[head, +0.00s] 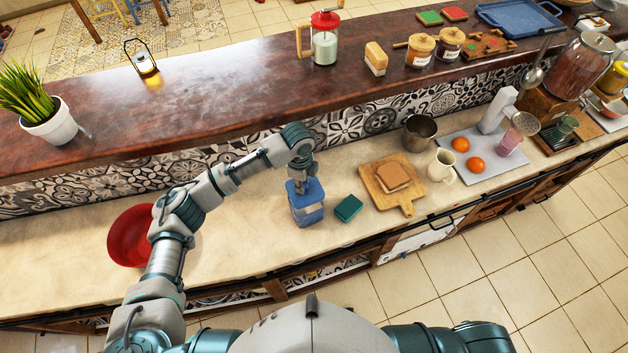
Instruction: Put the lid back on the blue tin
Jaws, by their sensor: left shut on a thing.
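The blue tin (307,211) stands upright on the pale lower counter, near the middle of the view. My left gripper (302,178) points down over it and is shut on the blue lid (303,188). The lid is at the top of the tin; I cannot tell whether it rests on the rim or is slightly above it. The gripper hides part of the lid and the tin's opening. My right gripper is out of view.
A teal block (348,207) lies just right of the tin, and a wooden board (408,206) with bread is further right. A red bowl (130,235) is at the left. The raised dark wooden counter (230,85) runs behind. Counter between bowl and tin is clear.

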